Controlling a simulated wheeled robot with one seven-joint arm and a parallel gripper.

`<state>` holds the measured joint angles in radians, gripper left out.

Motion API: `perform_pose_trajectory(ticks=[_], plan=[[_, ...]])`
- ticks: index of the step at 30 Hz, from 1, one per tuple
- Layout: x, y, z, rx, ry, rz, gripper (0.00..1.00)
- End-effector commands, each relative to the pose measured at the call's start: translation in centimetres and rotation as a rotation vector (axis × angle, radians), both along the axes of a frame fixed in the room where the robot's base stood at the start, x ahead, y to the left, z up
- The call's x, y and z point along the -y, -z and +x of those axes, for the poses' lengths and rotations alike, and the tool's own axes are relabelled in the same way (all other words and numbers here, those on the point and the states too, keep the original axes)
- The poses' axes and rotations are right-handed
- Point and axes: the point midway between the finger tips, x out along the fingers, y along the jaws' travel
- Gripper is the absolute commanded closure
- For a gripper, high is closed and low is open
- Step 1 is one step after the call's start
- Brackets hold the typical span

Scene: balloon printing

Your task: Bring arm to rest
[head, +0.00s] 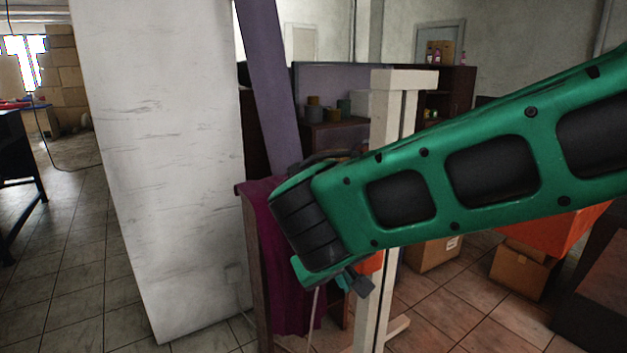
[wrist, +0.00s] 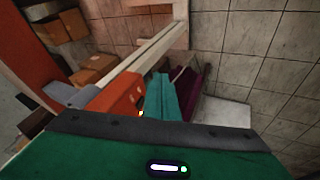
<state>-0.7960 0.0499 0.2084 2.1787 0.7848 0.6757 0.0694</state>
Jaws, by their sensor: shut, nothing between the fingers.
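My green arm (head: 440,160) reaches in from the right of the head view and ends in a dark, ribbed joint (head: 303,222). My gripper (wrist: 163,92) appears in the wrist view as a narrow teal shape beyond a dark band. It is shut and empty. In the head view, only a small teal part shows below the arm's end; the rest is hidden. The arm's end overlaps the purple cloth (head: 285,290) and the white post (head: 386,120) in the picture. I cannot tell whether it touches either.
A white panel (head: 165,170) stands left of the arm's end. An orange part (wrist: 122,98) shows beside the gripper in the wrist view. Cardboard boxes (head: 520,270) and an orange bin (head: 560,232) are at the right. Tiled floor (head: 75,280) is open at the left.

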Motion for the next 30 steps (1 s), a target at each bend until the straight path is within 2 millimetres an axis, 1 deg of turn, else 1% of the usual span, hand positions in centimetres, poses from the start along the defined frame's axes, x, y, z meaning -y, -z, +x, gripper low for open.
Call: perform_pose_trajectory(ticks=[1,5,8,11,12,14,15,17,18,20,21,23,24,26,27,30], plan=[[1.5,-0.2,0.2,-0.005,0.026,0.004,1.00],[5.4,-0.3,0.4,-0.034,0.094,0.012,1.00],[9.0,-0.3,0.3,-0.061,0.159,0.024,1.00],[13.7,-0.2,-0.4,-0.098,0.246,0.045,1.00],[15.8,-0.1,-1.0,-0.117,0.286,0.056,1.00],[18.8,0.0,-2.0,-0.144,0.346,0.076,1.00],[20.7,0.1,-2.8,-0.161,0.385,0.091,1.00],[23.3,0.3,-4.3,-0.187,0.442,0.116,1.00],[24.9,0.4,-5.3,-0.203,0.479,0.134,1.00],[27.1,0.7,-7.0,-0.228,0.533,0.163,1.00],[28.4,0.9,-8.3,-0.243,0.569,0.184,1.00],[30.2,1.1,-10.2,-0.264,0.621,0.218,1.00],[31.1,1.3,-11.6,-0.279,0.655,0.242,1.00],[32.4,1.6,-13.6,-0.297,0.705,0.280,1.00],[33.1,1.8,-14.9,-0.308,0.735,0.306,1.00],[34.2,2.3,-18.0,-0.330,0.799,0.369,1.00]])
